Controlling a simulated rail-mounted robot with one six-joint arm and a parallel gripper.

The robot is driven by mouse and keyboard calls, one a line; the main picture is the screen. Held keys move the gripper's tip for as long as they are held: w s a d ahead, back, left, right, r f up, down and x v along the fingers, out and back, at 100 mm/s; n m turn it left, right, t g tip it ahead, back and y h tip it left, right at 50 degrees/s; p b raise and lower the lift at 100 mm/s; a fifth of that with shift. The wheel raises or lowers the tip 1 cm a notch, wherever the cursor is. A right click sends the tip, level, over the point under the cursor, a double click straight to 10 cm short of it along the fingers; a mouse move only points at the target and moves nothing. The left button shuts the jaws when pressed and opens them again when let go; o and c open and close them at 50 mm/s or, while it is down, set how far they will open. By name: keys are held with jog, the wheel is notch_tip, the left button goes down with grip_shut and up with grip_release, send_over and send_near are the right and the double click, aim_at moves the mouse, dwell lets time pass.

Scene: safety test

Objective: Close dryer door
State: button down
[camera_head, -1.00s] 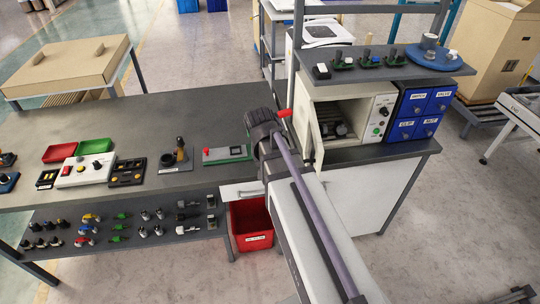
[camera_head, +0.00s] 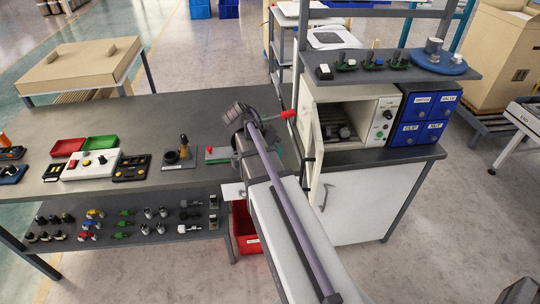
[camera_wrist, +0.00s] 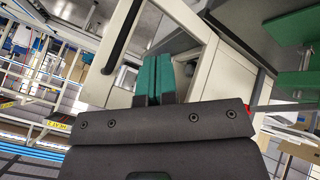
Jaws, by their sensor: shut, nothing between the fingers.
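The dryer (camera_head: 384,119) is a beige box with a dark cavity and a knob panel, standing on the right-hand bench. Its beige door (camera_head: 316,150) stands open at the left side of the cavity, seen nearly edge-on. In the wrist view the pale door (camera_wrist: 122,84) with a long black handle is just beyond my gripper (camera_wrist: 157,78). The two green fingers are together and hold nothing. I cannot tell whether they touch the door. In the head view my arm hides most of the gripper, which is left of the door. Dark metal parts are inside the dryer.
Blue drawers (camera_head: 420,108) stand right of the dryer. A shelf (camera_head: 400,70) with small parts and a blue round stand is above it. The left bench (camera_head: 110,120) holds trays and devices. A red bin (camera_head: 243,228) is below, between the benches.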

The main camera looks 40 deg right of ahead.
jog(key=s+d+f+b, duration=0.2)
jog(key=s+d+f, duration=0.1)
jog(key=s, duration=0.2)
jog(key=shift+f, duration=0.15)
jog(key=shift+s+d, duration=0.1)
jog(key=shift+d, duration=0.05)
